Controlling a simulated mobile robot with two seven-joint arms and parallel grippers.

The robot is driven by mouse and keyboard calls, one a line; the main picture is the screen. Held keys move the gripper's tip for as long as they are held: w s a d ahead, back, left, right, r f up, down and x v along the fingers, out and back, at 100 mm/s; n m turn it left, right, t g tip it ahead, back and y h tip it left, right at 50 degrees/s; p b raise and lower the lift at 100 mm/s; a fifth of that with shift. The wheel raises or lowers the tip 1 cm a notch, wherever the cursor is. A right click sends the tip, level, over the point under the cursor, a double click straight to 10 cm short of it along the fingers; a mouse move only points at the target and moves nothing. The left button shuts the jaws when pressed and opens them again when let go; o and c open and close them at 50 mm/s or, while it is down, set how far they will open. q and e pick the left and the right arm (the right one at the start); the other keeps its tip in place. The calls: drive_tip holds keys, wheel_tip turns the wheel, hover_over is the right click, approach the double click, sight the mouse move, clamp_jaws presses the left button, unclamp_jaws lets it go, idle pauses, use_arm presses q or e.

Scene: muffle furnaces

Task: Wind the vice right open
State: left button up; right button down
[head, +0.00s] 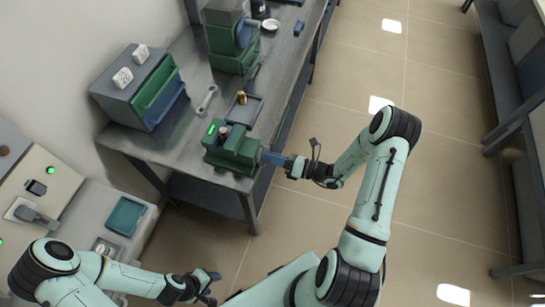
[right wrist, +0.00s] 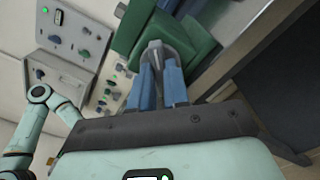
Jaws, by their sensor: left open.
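The green vice (head: 233,152) stands at the front end of the grey workbench, with a small green light on its top. My right gripper (head: 268,158) is at the vice's right end, level with its front. In the right wrist view the blue fingers (right wrist: 160,78) point at the green vice body (right wrist: 185,40). A grey handle-like part (right wrist: 156,52) shows between and just beyond the fingertips; whether they grip it is unclear. My left gripper (head: 208,284) is open and empty, low in the head view, away from the vice.
A tray (head: 252,108) with a brass-coloured piece and a spanner (head: 206,100) lie behind the vice. A drawer cabinet (head: 135,93) stands at the left, a green machine (head: 232,40) further back. A teal tray (head: 126,216) sits at lower left. The floor right of the bench is clear.

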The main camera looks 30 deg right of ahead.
use_arm(q)
drive_tip(key=shift+s+f, duration=0.1)
drive_tip(key=s+f+b, duration=0.4)
drive_tip(key=f+b, duration=1.3)
drive_tip(key=shift+s+f, duration=0.2)
use_arm(e)
drive_tip(key=shift+s+a+n, duration=0.1)
drive_tip(key=shift+s+n, duration=0.05)
drive_tip(key=shift+n, duration=10.25)
drive_tip(key=c, duration=1.1)
unclamp_jaws()
